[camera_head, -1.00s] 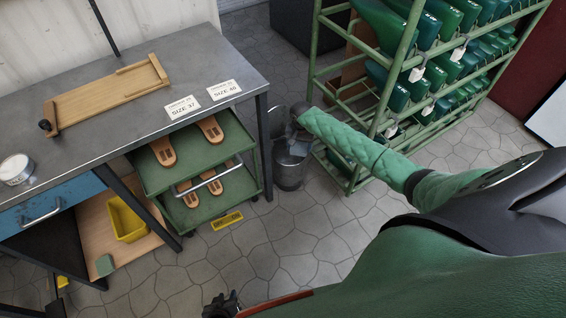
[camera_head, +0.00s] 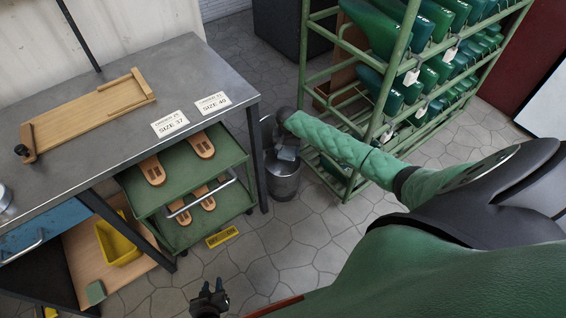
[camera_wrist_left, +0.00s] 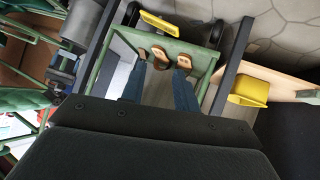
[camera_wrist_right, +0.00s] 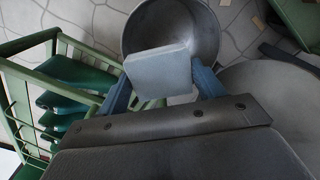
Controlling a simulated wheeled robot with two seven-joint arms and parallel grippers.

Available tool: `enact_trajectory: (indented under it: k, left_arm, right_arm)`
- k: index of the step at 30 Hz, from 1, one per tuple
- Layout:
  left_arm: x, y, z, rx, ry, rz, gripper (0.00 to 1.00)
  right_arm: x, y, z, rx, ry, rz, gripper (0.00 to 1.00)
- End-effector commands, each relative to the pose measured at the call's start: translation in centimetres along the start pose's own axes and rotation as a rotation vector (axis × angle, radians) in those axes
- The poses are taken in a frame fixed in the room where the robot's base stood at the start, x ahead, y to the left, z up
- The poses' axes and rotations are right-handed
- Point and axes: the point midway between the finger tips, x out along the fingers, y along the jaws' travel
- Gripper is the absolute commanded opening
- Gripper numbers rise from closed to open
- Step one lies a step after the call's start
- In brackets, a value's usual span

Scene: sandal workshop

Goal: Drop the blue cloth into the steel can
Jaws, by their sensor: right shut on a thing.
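The blue cloth (camera_wrist_right: 160,70) is a flat grey-blue square held between the fingertips of my right gripper (camera_wrist_right: 162,88). In the right wrist view it overlaps the near part of the opening of the steel can (camera_wrist_right: 145,35). In the head view the cloth (camera_head: 287,153) shows below my right gripper (camera_head: 286,143), at the mouth of the can (camera_head: 283,185), which stands on the floor. I cannot tell whether it is above or inside the rim. My left gripper (camera_wrist_left: 158,85) is open and empty; its dark fingers show low in the head view (camera_head: 209,299).
A round grey lid (camera_wrist_right: 265,85) stands raised beside the can. A green cart (camera_head: 150,193) with sandal soles and a steel-topped table (camera_head: 110,75) are to the left. A green rack (camera_head: 352,150) of shoe lasts is close on the right.

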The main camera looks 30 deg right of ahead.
Motion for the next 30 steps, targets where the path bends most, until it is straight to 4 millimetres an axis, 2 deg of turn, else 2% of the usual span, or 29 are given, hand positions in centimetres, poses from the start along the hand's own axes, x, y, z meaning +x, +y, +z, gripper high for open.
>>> enact_trajectory:
  k: [17, 30]
  left_arm:
    - [0.3, 0.3, -6.8, 0.028, 0.225, 0.007, 0.31]
    - [-0.9, 0.9, -12.5, 0.048, 0.397, 0.014, 0.31]
  right_arm:
    - [1.6, 0.0, 0.0, 0.000, 0.000, 0.000, 0.49]
    - [1.9, 0.0, 0.0, 0.000, 0.000, 0.000, 0.49]
